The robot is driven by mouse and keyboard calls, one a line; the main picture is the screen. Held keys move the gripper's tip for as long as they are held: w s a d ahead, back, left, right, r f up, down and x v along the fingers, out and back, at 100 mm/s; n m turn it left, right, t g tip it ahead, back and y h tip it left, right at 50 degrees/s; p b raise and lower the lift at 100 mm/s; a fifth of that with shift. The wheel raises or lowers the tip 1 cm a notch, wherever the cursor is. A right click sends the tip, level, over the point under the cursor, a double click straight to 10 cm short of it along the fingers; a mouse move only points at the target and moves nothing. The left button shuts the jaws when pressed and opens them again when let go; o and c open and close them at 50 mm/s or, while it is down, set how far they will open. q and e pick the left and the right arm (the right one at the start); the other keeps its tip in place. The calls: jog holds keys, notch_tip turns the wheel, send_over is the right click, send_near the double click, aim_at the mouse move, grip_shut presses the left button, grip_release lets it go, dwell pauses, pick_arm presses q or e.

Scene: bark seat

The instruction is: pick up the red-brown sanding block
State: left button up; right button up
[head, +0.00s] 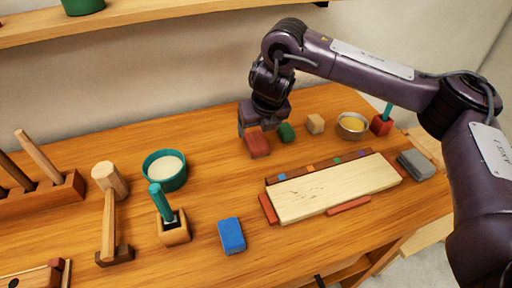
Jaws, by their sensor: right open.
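The red-brown sanding block (258,145) lies on the wooden bench toward the back middle, just left of a green block. My right gripper (250,128) is directly above and behind it, pointing down, with its jaws open. One finger shows at the block's left side; the other is hard to make out, and I cannot tell whether either touches the block. The gripper hides the block's far edge. My left gripper is not in view.
A green block (286,132) and a beige block (315,124) stand close on the right, then a metal bowl (352,126). In front are a pale board (335,189) and a blue block (231,235). A teal bowl (165,171) and mallet (109,200) stand left.

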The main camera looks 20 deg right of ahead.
aim_at(256, 139)
jog(key=x, duration=0.3)
jog(key=p+x, duration=0.1)
jog(key=shift+s+f, duration=0.15)
jog(key=shift+f, duration=0.25)
jog(key=shift+w+f, duration=0.25)
jog(key=shift+f, duration=0.15)
jog(key=c, duration=1.1)
jog(key=shift+o, duration=0.2)
jog(key=shift+r, duration=0.15)
notch_tip(256, 139, up, 7)
notch_tip(256, 139, up, 13)
jog(key=p, duration=0.2)
